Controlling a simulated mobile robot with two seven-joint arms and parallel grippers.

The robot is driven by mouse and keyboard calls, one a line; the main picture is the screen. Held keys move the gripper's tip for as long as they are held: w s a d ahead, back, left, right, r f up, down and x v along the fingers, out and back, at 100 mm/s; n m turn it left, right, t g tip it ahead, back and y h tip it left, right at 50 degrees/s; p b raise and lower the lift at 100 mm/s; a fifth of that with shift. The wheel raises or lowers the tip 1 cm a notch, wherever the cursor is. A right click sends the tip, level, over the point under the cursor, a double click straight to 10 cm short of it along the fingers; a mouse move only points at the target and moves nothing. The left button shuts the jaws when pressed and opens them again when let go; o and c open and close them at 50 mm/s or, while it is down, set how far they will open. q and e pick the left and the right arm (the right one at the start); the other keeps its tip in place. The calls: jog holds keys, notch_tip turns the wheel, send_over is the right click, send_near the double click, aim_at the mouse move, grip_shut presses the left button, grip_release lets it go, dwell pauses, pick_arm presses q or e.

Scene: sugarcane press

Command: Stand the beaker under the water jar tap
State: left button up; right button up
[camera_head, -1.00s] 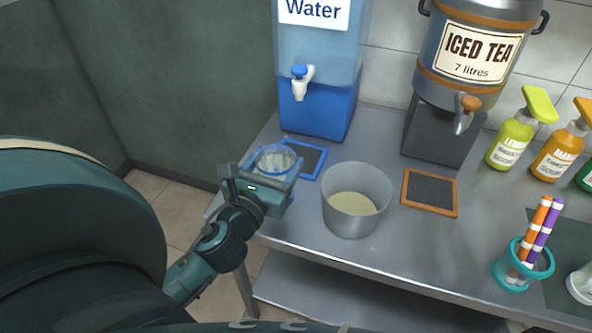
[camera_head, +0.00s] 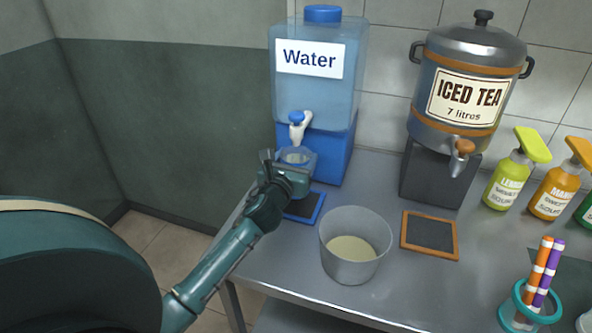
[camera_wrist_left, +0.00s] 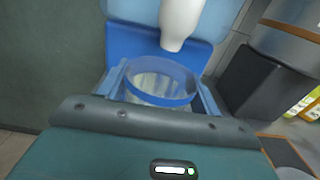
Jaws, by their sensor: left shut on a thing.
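The water jar (camera_head: 318,75) is a clear blue jar labelled Water on a blue stand (camera_head: 332,157), with a white tap (camera_head: 298,128) with a blue top. My left gripper (camera_head: 292,168) is shut on the clear, blue-rimmed beaker (camera_head: 296,156) and holds it upright just below the tap. In the left wrist view the beaker (camera_wrist_left: 158,82) sits between the fingers, and the white spout (camera_wrist_left: 180,25) comes down just behind its rim. A blue-framed mat (camera_head: 304,206) lies below, partly hidden by the gripper. My right gripper is not in view.
A large pot (camera_head: 355,245) with pale contents stands in front of the mat on the steel table (camera_head: 400,292). The iced tea urn (camera_head: 467,85) and an orange-framed mat (camera_head: 430,235) are to the right. Sauce bottles (camera_head: 515,170) and a teal cup (camera_head: 522,310) stand farther right.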

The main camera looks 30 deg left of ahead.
pick_arm(q)
notch_tip(320, 180, down, 3)
jog(key=shift+f+b, duration=0.15)
jog(key=shift+b, duration=0.3)
jog(key=shift+f, duration=0.1)
jog(key=shift+f, duration=0.15)
jog(key=o, duration=1.3)
